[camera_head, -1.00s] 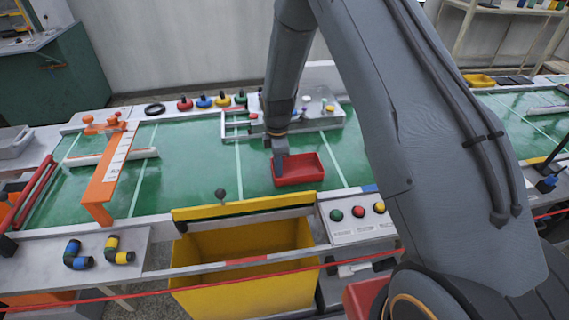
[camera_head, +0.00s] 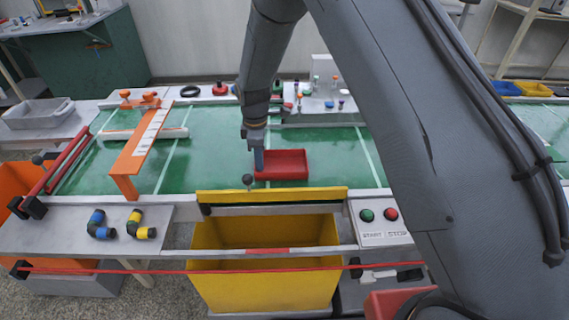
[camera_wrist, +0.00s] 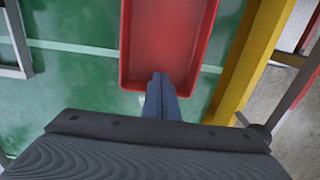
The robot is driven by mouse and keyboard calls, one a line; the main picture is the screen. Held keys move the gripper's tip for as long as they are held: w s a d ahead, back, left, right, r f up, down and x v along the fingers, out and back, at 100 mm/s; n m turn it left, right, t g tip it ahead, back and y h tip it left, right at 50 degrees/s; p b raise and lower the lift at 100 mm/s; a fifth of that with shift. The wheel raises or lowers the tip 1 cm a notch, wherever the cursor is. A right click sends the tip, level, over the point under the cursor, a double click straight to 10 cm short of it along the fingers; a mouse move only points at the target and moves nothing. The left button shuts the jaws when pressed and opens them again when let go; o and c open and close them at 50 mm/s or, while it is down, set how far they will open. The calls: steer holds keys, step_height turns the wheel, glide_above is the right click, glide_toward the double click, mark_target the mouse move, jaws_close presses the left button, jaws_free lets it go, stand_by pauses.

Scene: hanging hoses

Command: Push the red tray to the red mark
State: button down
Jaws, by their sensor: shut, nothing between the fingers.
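The red tray (camera_head: 285,177) lies on the green belt (camera_head: 215,160), close behind the yellow flap and towards its middle. My gripper (camera_head: 259,170) is shut and empty, pointing down at the tray's left end. In the wrist view, the fingertips (camera_wrist: 158,77) overlap the tray's end rim (camera_wrist: 190,84); I cannot tell whether they are inside or outside that wall. A pale belt line (camera_wrist: 75,47) passes under this end of the tray. A red mark (camera_head: 268,250) sits on the white front rail, in front of the tray.
The yellow flap (camera_head: 275,195) stands along the near belt edge above a yellow bin (camera_head: 262,290). An orange arch (camera_head: 138,155) spans the belt at left; open belt lies before it. Green and red buttons (camera_head: 379,214) are at front right. A fixture (camera_head: 320,112) stands behind the tray.

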steer(key=a+b, duration=0.1)
steer(key=a, duration=0.3)
steer(key=shift+a, duration=0.2)
steer(key=shift+d, duration=0.1)
steer(key=d, duration=0.2)
steer(key=d+r+p, duration=0.1)
steer(key=d, duration=0.1)
steer(key=shift+w, duration=0.1)
step_height(320, 180, up, 8)
steer(key=b, duration=0.2)
steer(key=s+d+r+m, duration=0.2)
steer(key=s+d+m, duration=0.3)
steer(key=d, duration=0.3)
steer(key=s+d+r+m, duration=0.3)
steer(key=s+d+m, duration=0.15)
steer(key=d, duration=0.35)
steer(key=s+d+m, duration=0.4)
steer(key=s, duration=0.3)
steer(key=s+d+m, duration=0.4)
steer(key=s+d, duration=0.1)
steer(key=s, duration=0.3)
steer(key=shift+d+f+m+t, duration=0.15)
steer(key=shift+m+t, duration=0.15)
steer(key=shift+m, duration=0.05)
